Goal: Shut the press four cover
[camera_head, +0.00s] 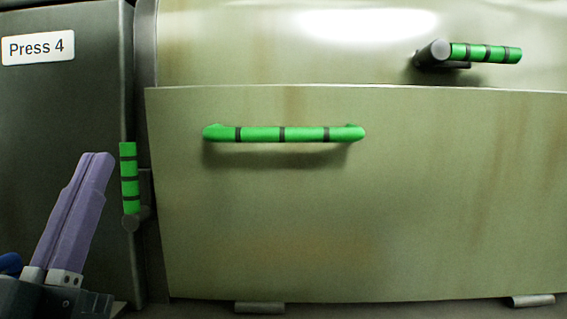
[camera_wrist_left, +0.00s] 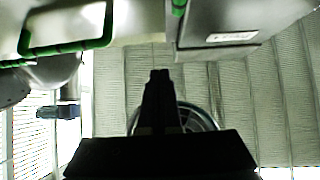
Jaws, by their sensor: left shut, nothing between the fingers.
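The press four cover (camera_head: 400,210) is a wide beige panel with hinges along its bottom edge. It stands about upright against the press body; I cannot tell whether a small gap is left at its top. Its green banded handle (camera_head: 283,134) is near the top left; a green handle (camera_wrist_left: 70,47) also shows at the upper left of the left wrist view. My left gripper (camera_head: 97,158), with purple fingers, is shut and empty, left of the cover and apart from the handle. Its dark fingers (camera_wrist_left: 160,75) show in the left wrist view. My right gripper is not in view.
A dark grey cabinet with a "Press 4" label (camera_head: 38,48) stands left of the cover. A green-gripped lever (camera_head: 129,180) sticks up beside it, close to my left gripper. Another green lever (camera_head: 485,53) is on the body above the cover. The space before the cover is clear.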

